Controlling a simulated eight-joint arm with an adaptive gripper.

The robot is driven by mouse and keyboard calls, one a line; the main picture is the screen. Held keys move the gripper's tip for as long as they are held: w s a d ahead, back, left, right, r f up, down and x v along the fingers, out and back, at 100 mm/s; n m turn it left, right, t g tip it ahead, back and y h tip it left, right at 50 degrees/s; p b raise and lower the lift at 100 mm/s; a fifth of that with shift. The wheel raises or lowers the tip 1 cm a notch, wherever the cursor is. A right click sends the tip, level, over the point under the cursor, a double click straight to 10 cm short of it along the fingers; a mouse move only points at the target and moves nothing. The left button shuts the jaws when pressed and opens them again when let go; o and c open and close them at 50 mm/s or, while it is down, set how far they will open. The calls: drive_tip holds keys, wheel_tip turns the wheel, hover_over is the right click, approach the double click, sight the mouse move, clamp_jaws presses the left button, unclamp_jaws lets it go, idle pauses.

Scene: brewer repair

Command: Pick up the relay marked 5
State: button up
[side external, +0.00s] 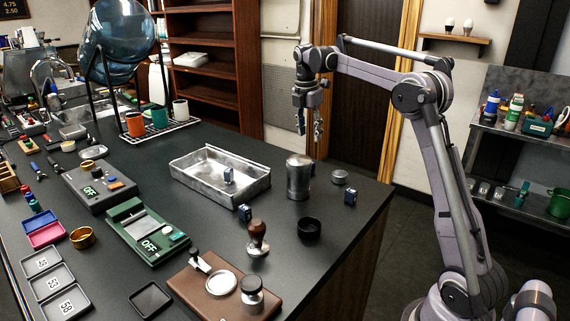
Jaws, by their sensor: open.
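Three small blue-and-grey blocks that look like relays are in view, and no number can be read on any of them. One block (228,176) stands inside the metal tray (250,193). Another block (245,213) stands on the counter just in front of the tray, beside a wooden-handled tamper. The third block (350,197) is near the counter's right edge. I cannot tell which is marked 5. My gripper (309,128) is open and empty, pointing down, held well above the counter near the back edge.
A metal canister (298,177), a black cup (308,228), a small round lid (340,177) and the tamper (258,239) stand among the blocks. Green (148,231) and grey (100,187) scales marked OFF are to the left. A brown board (222,291) lies in front.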

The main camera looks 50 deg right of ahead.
drive_tip(key=f, duration=0.2)
drive_tip(key=d+f, duration=0.1)
drive_tip(key=f, duration=0.2)
drive_tip(key=shift+d+f, duration=0.1)
drive_tip(key=shift+f, duration=0.05)
drive_tip(key=shift+w+d+f, duration=0.1)
drive_tip(key=shift+f, duration=1.35)
drive_tip(key=shift+w+d+f, duration=0.1)
drive_tip(key=shift+f, duration=1.3)
clamp_jaws()
